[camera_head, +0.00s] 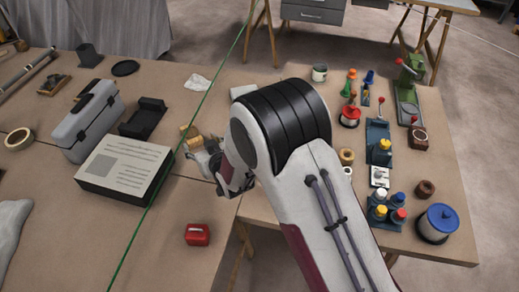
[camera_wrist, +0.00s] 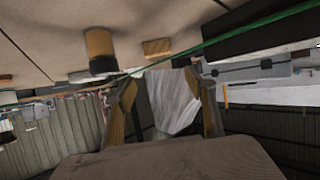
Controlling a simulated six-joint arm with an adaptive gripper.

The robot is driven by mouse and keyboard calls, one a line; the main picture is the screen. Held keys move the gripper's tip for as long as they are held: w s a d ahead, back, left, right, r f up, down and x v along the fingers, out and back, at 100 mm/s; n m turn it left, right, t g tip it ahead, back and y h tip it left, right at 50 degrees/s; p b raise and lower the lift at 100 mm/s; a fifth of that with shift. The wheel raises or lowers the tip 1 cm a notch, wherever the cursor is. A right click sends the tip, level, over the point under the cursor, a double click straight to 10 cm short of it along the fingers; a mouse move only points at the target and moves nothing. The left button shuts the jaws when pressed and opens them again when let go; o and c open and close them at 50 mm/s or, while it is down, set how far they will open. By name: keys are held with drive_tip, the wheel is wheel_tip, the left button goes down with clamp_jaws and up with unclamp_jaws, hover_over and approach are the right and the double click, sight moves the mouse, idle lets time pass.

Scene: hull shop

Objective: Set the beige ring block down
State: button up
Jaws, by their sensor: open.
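My gripper (camera_head: 218,168) is partly hidden behind my own arm in the head view, over the gap side of the left table. In the wrist view its two fingers (camera_wrist: 165,88) stand apart, with nothing seen between them but distant background. A small tan piece (camera_head: 189,131) sits on the table just beyond the gripper; its shape is partly covered. The wrist view shows a tan block (camera_wrist: 157,47) and a yellowish cylinder (camera_wrist: 100,43) on the table. A beige ring (camera_head: 18,139) lies flat at the far left. I cannot tell which of these is the beige ring block.
A thin green line (camera_head: 176,152) crosses the left table. A grey toolbox (camera_head: 87,120), a black tray (camera_head: 143,118), a white-topped box (camera_head: 125,167) and a red box (camera_head: 197,235) stand there. The right table (camera_head: 450,235) is crowded; bare table shows around the red box.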

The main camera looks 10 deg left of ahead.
drive_tip(key=shift+w+d+r, duration=0.2)
drive_tip(key=shift+d+r, duration=0.1)
drive_tip(key=shift+r, duration=0.1)
drive_tip(key=w+d+r+m+h, duration=0.1)
drive_tip(key=d+r+m+h, duration=0.1)
drive_tip(key=d+r, duration=0.7)
drive_tip(key=w+d+r+m+h, duration=0.1)
drive_tip(key=d+r+h, duration=0.1)
drive_tip(key=d+r, duration=0.75)
drive_tip(key=s+d+r+m+h, duration=0.15)
drive_tip(key=s+d, duration=0.25)
drive_tip(key=d, duration=0.5)
drive_tip(key=s+d+r+m+h, duration=0.1)
drive_tip(key=s+d+r, duration=0.2)
drive_tip(key=s+d, duration=0.35)
drive_tip(key=s+d+m+g+h, duration=0.2)
drive_tip(key=s+d+m+g, duration=0.1)
drive_tip(key=s+d, duration=1.2)
drive_tip(key=s, duration=0.5)
drive_tip(key=shift+s+d+r, duration=0.2)
